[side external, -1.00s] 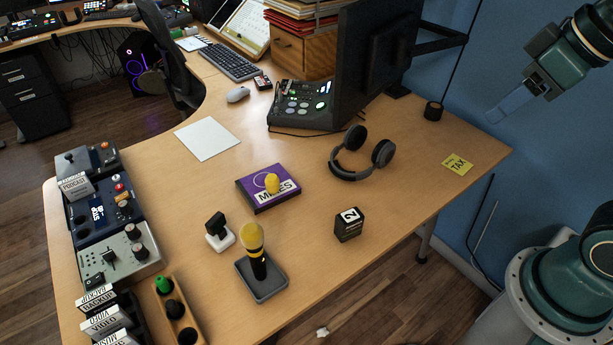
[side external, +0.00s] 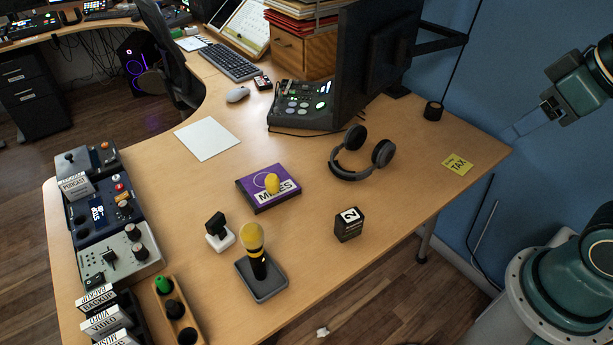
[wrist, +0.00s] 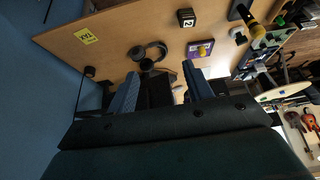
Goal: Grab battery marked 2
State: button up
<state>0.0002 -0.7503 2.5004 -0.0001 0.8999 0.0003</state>
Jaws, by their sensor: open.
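The battery marked 2 (side external: 348,228) is a small black block with a white label on top bearing a 2. It stands on the wooden desk, right of centre in the side view, near the front edge. It also shows in the wrist view (wrist: 186,19) at the top, with its 2 label visible. My gripper (side external: 522,125) is at the upper right of the side view, far from the battery and near the blue wall. In the wrist view, my gripper's two fingers (wrist: 165,82) are apart with nothing held between them.
Black headphones (side external: 358,156) lie behind the battery. A purple box (side external: 262,194) with a yellow object on it and a microphone on a stand (side external: 258,262) are to its left. A yellow TAX note (side external: 457,164) is at the desk's right. Desk around the battery is clear.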

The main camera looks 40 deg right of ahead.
dwell(0.3)
jog(key=shift+o, duration=1)
jog(key=shift+w, duration=0.15)
jog(key=w+a+f+n+g, duration=0.2)
jog(key=w+f+n, duration=0.15)
jog(key=w, duration=0.35)
jog(key=w+a+f+n+g, duration=0.1)
jog(key=w+a+f+n, duration=0.2)
jog(key=w+n, duration=0.25)
jog(key=w+a+f+n+g, duration=0.1)
jog(key=w+a+f+n, duration=0.1)
jog(key=f, duration=0.6)
jog(key=w+a+f+n+g, duration=0.1)
jog(key=w+a+f+n, duration=0.2)
jog(key=w+f+n, duration=0.2)
notch_tip(320, 180, down, 3)
jog(key=shift+w+a+f+g, duration=0.1)
jog(key=shift+w+a+g, duration=0.25)
jog(key=shift+w, duration=0.15)
jog(key=shift+f, duration=0.1)
